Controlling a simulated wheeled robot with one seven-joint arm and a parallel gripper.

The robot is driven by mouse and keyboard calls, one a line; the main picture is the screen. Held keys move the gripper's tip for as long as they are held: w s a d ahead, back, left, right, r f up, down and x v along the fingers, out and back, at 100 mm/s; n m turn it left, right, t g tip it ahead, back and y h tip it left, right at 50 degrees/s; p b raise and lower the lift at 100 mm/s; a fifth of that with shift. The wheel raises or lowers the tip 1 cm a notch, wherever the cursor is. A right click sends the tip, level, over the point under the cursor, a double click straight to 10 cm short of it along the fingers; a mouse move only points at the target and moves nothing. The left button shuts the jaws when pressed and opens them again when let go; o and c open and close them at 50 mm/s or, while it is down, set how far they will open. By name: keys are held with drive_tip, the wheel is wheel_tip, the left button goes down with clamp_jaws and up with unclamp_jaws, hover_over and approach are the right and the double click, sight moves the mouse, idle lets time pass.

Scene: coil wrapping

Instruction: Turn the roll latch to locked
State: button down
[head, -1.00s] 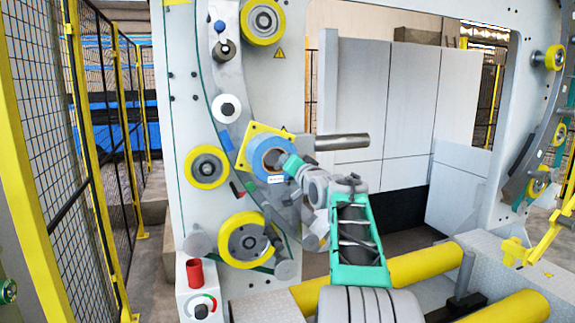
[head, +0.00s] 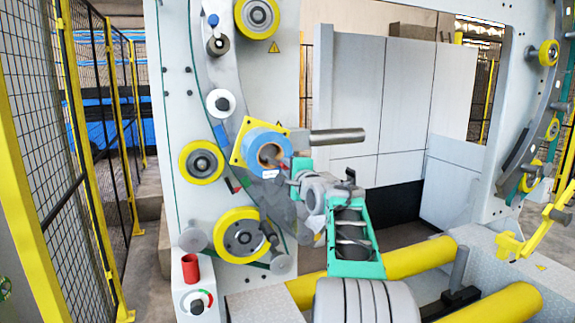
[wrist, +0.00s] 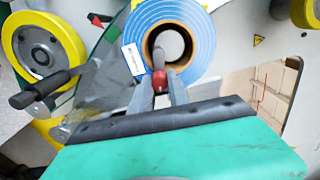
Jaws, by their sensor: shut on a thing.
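The blue film roll (head: 262,146) sits on a yellow square plate (head: 240,160) on the machine's curved arm. In the wrist view the roll (wrist: 200,52) faces me, with its brown core open and a grey round end inside. My gripper (wrist: 160,84) is shut on the red knob of the roll latch (wrist: 160,76), at the lower edge of the core. A short dark stem of the latch shows above the knob, pointing up across the core. In the head view my gripper (head: 289,166) reaches the roll's front from the right; the fingertips are small there.
A grey bar (head: 338,137) sticks out to the right beside the roll. Yellow-rimmed rollers (head: 240,234) and a dark handle (wrist: 40,88) lie to the left and below. A red cup-like part (head: 190,268) stands on a box. Yellow mesh fencing (head: 85,150) is at the left.

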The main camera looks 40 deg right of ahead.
drive_tip(key=shift+a+f+m, duration=0.1)
drive_tip(key=shift+f+m, duration=0.2)
drive_tip(key=shift+m, duration=0.45)
drive_tip(key=shift+a+f+m, duration=0.1)
drive_tip(key=shift+f+m, duration=0.2)
drive_tip(key=shift+m, duration=0.45)
drive_tip(key=c, duration=1.3)
unclamp_jaws()
drive_tip(key=shift+o, duration=0.2)
drive_tip(key=b+v, duration=0.2)
drive_tip(key=v, duration=0.5)
drive_tip(key=shift+s, duration=0.35)
